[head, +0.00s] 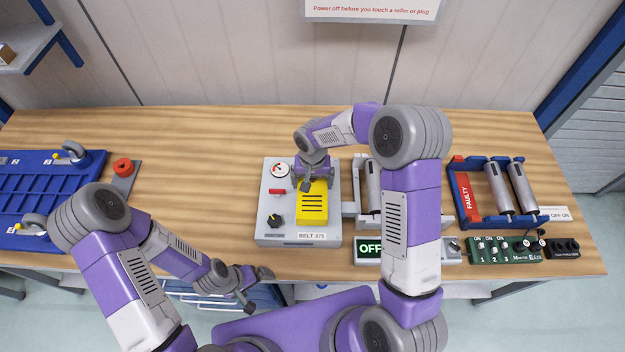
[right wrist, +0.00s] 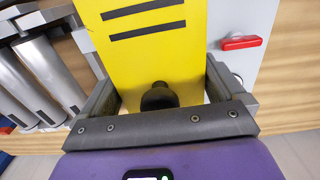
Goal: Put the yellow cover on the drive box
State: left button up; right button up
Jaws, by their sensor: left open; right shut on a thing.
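The yellow cover (head: 313,208), with black stripes, lies over the right part of the grey drive box (head: 267,238), labelled BELT 375. My right gripper (head: 313,182) is at the cover's far end and shut on it. In the right wrist view the yellow cover (right wrist: 150,55) fills the space between the fingers of my right gripper (right wrist: 160,92), around a black knob. I cannot tell whether the cover rests fully on the box or sits slightly above it. My left gripper (head: 256,290) is open and empty in front of the table's front edge.
A gauge (head: 280,170), red switch (head: 277,191) and black dial (head: 274,220) are on the box's left part. Rollers in a blue FAULTY rack (head: 465,195) and a green switch panel (head: 505,250) stand right.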

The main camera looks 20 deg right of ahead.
jog(key=shift+f+b, duration=0.8)
jog(key=shift+s+a+f+b, duration=0.15)
jog(key=shift+s+f+b, duration=0.05)
jog(key=shift+f+b, duration=0.15)
jog(key=shift+s+a+f+b, duration=0.1)
jog(key=shift+s+f+b, duration=0.1)
jog(key=shift+f+b, duration=0.3)
jog(key=shift+s+a+f+b, duration=0.15)
jog(key=shift+f+b, duration=0.25)
jog(key=shift+b, duration=0.2)
jog(key=shift+s+a+f+b, duration=0.1)
jog(key=shift+s+f+b, duration=0.15)
jog(key=shift+f+b, duration=0.35)
jog(key=shift+r, duration=0.1)
jog(key=o, duration=0.9)
jog(key=shift+c, duration=0.2)
jog(key=shift+r, duration=0.1)
